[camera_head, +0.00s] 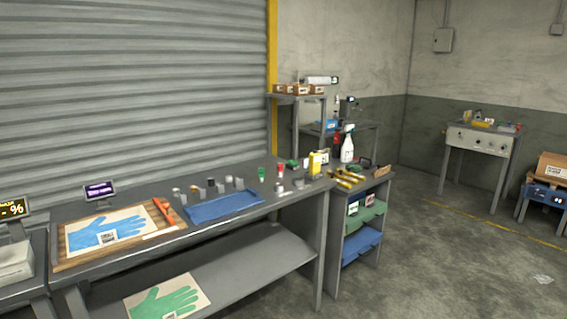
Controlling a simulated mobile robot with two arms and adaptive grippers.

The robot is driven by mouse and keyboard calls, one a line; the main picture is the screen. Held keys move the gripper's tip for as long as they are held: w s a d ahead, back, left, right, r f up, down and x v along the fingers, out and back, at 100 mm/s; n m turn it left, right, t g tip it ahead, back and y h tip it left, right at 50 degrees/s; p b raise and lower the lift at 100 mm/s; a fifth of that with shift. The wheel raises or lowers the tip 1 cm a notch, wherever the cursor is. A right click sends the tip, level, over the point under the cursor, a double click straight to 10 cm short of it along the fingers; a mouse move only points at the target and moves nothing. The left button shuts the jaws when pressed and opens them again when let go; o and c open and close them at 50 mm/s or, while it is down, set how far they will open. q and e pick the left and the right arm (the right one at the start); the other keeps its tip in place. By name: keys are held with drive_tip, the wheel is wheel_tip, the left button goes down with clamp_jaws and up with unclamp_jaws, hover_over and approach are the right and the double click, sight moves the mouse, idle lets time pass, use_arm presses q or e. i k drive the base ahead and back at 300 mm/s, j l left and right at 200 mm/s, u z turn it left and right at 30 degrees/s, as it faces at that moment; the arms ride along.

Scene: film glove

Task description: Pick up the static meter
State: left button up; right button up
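No thing in the head view can be made out for certain as the static meter. A small upright yellow object (315,164) stands at the right end of the long grey workbench (220,232); it may be the meter, but its details are too small to tell. A small display with a purple screen (99,190) stands at the bench's left back. Neither of my grippers is in view.
The bench holds a board with a blue glove (106,231), a blue tray (222,207) and several small containers. A side cart (360,217) with a white spray bottle (347,145) adjoins it. A grey table (482,143) stands farther right. The floor between is mostly clear.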

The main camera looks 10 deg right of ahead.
sight(314, 157)
drive_tip(key=i+l+u, duration=0.1)
drive_tip(key=i, duration=0.45)
drive_tip(key=i+l+u, duration=0.1)
drive_tip(key=i, duration=0.4)
drive_tip(key=i+l+u, duration=0.1)
drive_tip(key=i+l, duration=0.15)
drive_tip(key=i, duration=0.25)
